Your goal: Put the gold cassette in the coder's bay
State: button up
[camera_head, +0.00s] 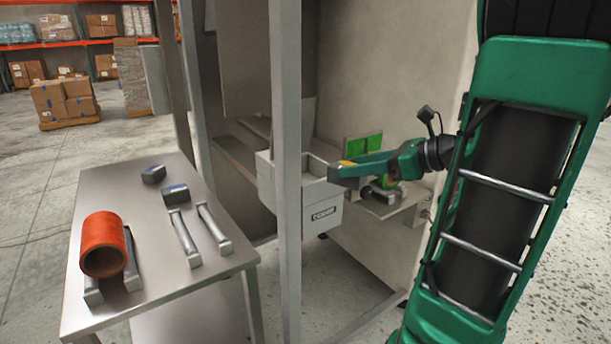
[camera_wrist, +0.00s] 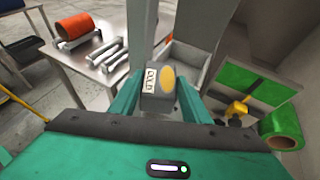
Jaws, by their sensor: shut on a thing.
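My gripper (camera_head: 350,170) is shut on the gold cassette, a small dark grey block with a yellow oval and a white label. The cassette (camera_wrist: 152,102) shows between the fingers in the wrist view, where my gripper (camera_wrist: 160,92) fills the lower part. In the head view only a yellow patch of it shows at the fingertips. The coder (camera_head: 322,215) is a pale grey box with a lettered plate on its front and an open top. My gripper is at the upper right of this box, over its rim. The wrist view shows the open bay (camera_wrist: 185,60) just beyond the cassette; its floor is partly hidden.
A steel table (camera_head: 150,245) at left holds an orange roll (camera_head: 103,243), metal rails and two dark blocks (camera_head: 175,194) with blue marks. Green panels (camera_head: 362,147) and a green roll (camera_wrist: 283,130) are beside my gripper.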

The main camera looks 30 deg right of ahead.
jog(key=w, duration=1.7)
jog(key=shift+a+f, duration=0.15)
jog(key=shift+f, duration=1.55)
jog(key=shift+a+f, duration=0.1)
jog(key=shift+f, duration=1.55)
jog(key=shift+w+f, duration=0.2)
jog(key=shift+s+f, duration=0.1)
jog(key=shift+f, duration=0.5)
jog(key=o, duration=0.8)
jog(key=shift+f, duration=0.1)
